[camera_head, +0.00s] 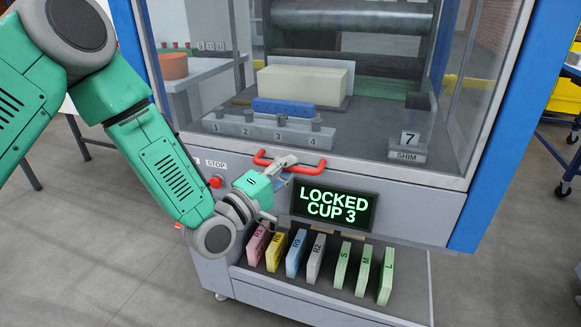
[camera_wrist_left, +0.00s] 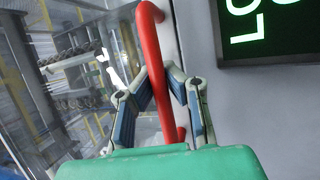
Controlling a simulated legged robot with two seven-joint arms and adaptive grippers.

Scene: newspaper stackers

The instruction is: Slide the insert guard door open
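The guard door (camera_head: 380,110) is a large clear panel on the front of the machine, and it looks closed. A red bar handle (camera_head: 312,169) runs along its lower edge. My left gripper (camera_head: 285,162) is at this handle, reaching from the lower left. In the left wrist view the red handle (camera_wrist_left: 151,50) passes between the two blue-padded fingers (camera_wrist_left: 155,72). The fingertips lean in against both sides of the bar, so the gripper appears shut on it. Part of the handle is hidden by the gripper in the head view. My right gripper is not in view.
A display (camera_head: 333,206) below the door reads "LOCKED CUP 3". A red stop button (camera_head: 215,182) sits left of my gripper. Several coloured, labelled plates (camera_head: 297,252) stand on a low shelf. Behind the door are a pale block (camera_head: 305,82) and a numbered rail (camera_head: 265,130).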

